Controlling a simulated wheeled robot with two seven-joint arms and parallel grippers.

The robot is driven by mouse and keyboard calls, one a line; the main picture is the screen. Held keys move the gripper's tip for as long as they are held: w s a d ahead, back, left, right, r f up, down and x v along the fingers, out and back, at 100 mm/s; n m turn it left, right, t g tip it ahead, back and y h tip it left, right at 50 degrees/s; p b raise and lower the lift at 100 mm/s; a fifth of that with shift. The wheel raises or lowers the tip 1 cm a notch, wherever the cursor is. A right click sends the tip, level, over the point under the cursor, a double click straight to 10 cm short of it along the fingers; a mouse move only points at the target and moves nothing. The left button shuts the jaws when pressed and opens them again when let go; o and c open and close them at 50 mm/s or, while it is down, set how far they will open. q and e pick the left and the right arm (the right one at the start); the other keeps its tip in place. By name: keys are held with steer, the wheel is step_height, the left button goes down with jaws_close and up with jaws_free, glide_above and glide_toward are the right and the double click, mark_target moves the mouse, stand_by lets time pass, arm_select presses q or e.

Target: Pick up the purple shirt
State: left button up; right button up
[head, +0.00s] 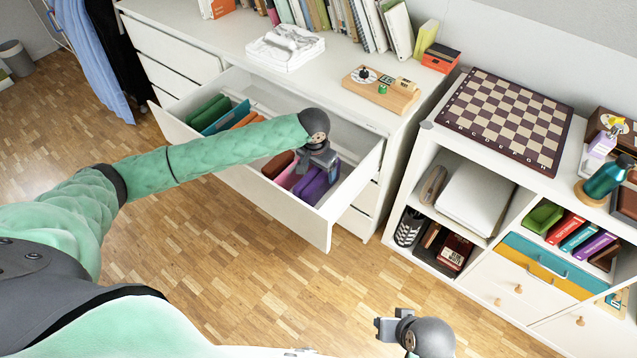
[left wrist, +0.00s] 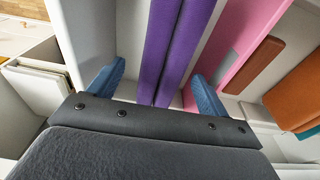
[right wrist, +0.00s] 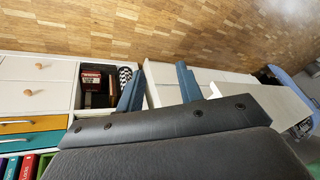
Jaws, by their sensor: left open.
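The purple shirt (head: 318,188) stands folded on edge in the open drawer (head: 327,222), at its right end. In the left wrist view the purple cloth (left wrist: 157,62) shows as two upright folds side by side; I cannot tell whether they are one piece. My left gripper (head: 322,160) is over this end of the drawer, open. In the left wrist view its blue fingertips (left wrist: 157,90) lie on either side of the purple folds, which are not clamped. The right fingertip is close to a pink shirt (left wrist: 240,45). My right gripper (right wrist: 160,88) is open and empty, away from the drawer.
Brown (head: 277,164), orange and green folded clothes fill the drawer to the left. The dresser top above holds a folded white cloth (head: 286,46), books and a wooden board (head: 381,92). A low shelf with a chessboard (head: 505,118) stands right. The wooden floor in front is clear.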

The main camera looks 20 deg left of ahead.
arm_select(q)
steer(key=shift+w+f+p, duration=0.15)
steer(key=shift+f+p, duration=0.05)
steer(key=shift+f, duration=1.1)
steer(key=shift+w+f+p, duration=0.15)
steer(key=shift+f+p, duration=0.05)
steer(key=shift+f, duration=1.1)
steer(key=c, duration=1.1)
steer(key=shift+c, duration=0.2)
steer(key=shift+r, duration=0.15)
